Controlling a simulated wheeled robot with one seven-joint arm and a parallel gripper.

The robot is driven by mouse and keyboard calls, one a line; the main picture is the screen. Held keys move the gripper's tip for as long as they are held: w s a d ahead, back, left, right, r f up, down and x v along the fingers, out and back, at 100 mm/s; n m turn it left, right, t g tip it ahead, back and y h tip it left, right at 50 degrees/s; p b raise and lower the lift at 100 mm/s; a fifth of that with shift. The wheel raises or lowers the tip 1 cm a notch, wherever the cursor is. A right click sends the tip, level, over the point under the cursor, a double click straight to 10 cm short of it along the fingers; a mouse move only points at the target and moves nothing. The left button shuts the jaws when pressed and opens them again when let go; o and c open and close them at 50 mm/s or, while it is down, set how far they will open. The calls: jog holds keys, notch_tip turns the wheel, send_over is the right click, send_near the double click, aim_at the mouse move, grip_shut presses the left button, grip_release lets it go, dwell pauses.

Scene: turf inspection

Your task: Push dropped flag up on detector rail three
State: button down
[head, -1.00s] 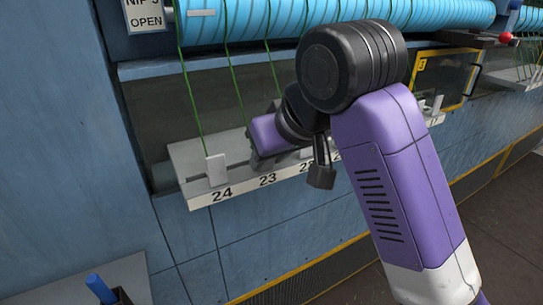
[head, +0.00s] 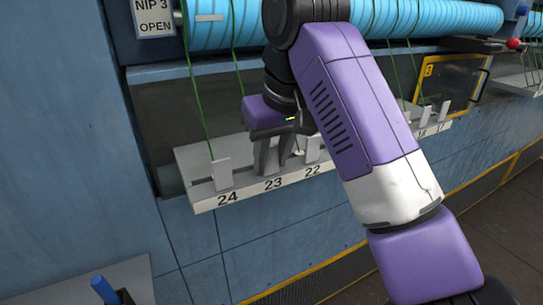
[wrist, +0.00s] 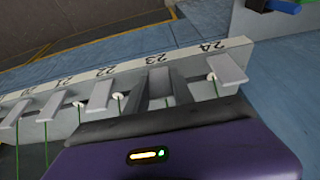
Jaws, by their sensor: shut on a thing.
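The detector rail (head: 200,202) is a pale numbered ledge below the NIP 3 sign (head: 153,15). My gripper (head: 272,158) points down at position 23 in the head view. In the wrist view, my gripper (wrist: 160,84) is shut on a pale flag (wrist: 160,79) at 23, mostly hidden between the fingers. The flag at 24 (head: 221,174) stands upright beside it and also shows in the wrist view (wrist: 228,69). The flag at 22 (head: 312,149) stands on the other side. I cannot tell the held flag's exact height.
Green threads run from the blue roller (head: 430,20) down to the rail. My arm covers the rail's middle in the head view. A yellow-framed panel (head: 427,85) and a red knob (head: 513,44) are at right. A blue-handled object (head: 103,288) stands lower left.

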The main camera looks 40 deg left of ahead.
jog(key=c, duration=1.1)
grip_release()
jog(key=shift+f, duration=0.1)
jog(key=shift+b+v, duration=0.4)
jog(key=shift+v, duration=3.5)
jog(key=shift+s, duration=0.1)
